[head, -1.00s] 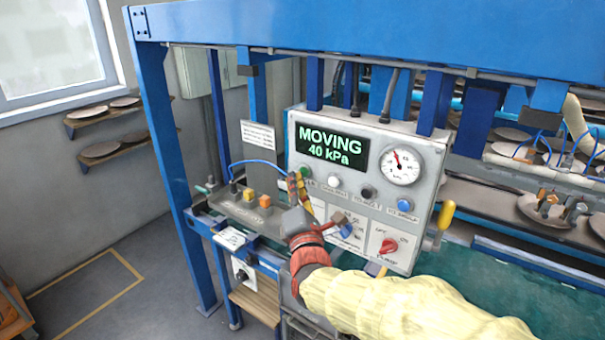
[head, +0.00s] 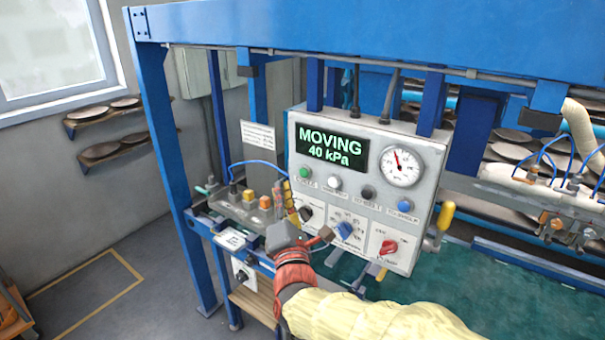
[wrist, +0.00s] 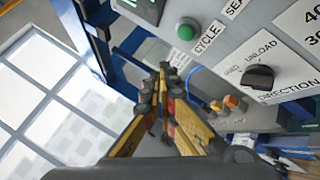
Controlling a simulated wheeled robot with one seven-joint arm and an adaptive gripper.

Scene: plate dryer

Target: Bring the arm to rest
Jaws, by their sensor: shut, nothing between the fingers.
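My gripper (head: 290,203) has yellow-and-dark fingers and is in front of the lower left of the grey control panel (head: 428,190). Its fingers are shut and empty, pointing up, and also show in the wrist view (wrist: 166,80). My arm, in a pale yellow cover with a red wrist, enters from the bottom right. The green cycle button (wrist: 187,29) and black direction knob (wrist: 258,77) are to the right of the fingers in the wrist view, apparently apart from them. The panel display (head: 332,147) reads MOVING, 40 kPa.
A blue frame post (head: 172,170) stands left of the panel. A small grey box (head: 243,212) with orange and yellow buttons sits behind my gripper. A yellow-handled lever (head: 446,215) juts from the panel's right. Open floor (head: 95,280) is at left.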

